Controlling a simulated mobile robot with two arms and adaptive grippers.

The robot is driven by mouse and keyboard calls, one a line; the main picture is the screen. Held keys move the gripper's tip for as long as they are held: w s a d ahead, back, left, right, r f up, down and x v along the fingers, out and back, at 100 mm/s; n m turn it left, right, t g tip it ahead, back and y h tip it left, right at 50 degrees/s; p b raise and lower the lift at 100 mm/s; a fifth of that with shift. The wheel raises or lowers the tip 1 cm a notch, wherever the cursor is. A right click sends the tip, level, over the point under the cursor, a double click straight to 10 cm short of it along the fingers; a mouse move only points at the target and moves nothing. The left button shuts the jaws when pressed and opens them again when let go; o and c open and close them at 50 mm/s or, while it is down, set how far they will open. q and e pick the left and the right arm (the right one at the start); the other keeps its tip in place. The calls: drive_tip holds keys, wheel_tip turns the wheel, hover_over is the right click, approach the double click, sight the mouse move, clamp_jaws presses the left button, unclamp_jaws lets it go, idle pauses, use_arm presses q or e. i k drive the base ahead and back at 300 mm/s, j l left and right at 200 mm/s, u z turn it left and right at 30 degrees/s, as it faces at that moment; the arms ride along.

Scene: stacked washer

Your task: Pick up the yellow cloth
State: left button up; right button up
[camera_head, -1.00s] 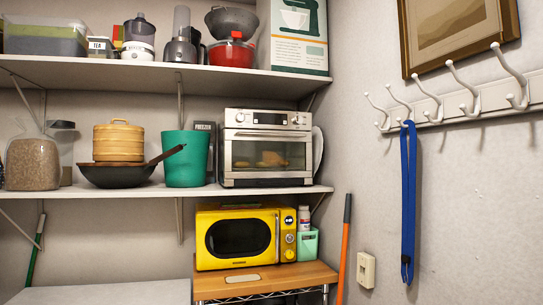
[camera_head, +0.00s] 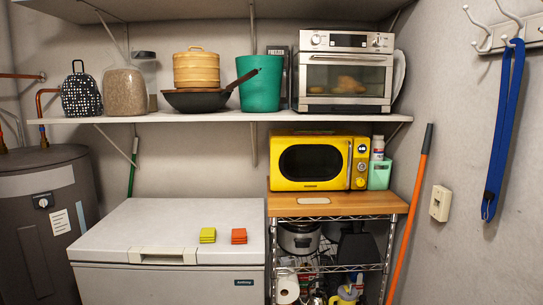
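A small yellow cloth stack (camera_head: 207,235), slightly greenish and apparently folded, lies on the white lid of the chest freezer (camera_head: 135,222), near its front edge. A similar orange-red cloth stack (camera_head: 239,236) lies just to its right, with a small gap between them. Neither of my grippers shows in the head view, so their state and their distance from the cloth are not visible.
A wire rack (camera_head: 330,218) with a wooden top and yellow microwave (camera_head: 318,163) stands right of the freezer. A grey water heater (camera_head: 45,225) stands to the left. A loaded shelf (camera_head: 180,117) overhangs behind. The left lid area is clear.

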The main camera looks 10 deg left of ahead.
sight(208, 235)
drive_tip(key=i+j, duration=0.35)
drive_tip(key=j, duration=0.15)
drive_tip(key=i+j, duration=0.35)
drive_tip(key=j, duration=0.15)
drive_tip(key=i+j, duration=0.35)
drive_tip(key=j, duration=0.15)
drive_tip(key=z, duration=0.05)
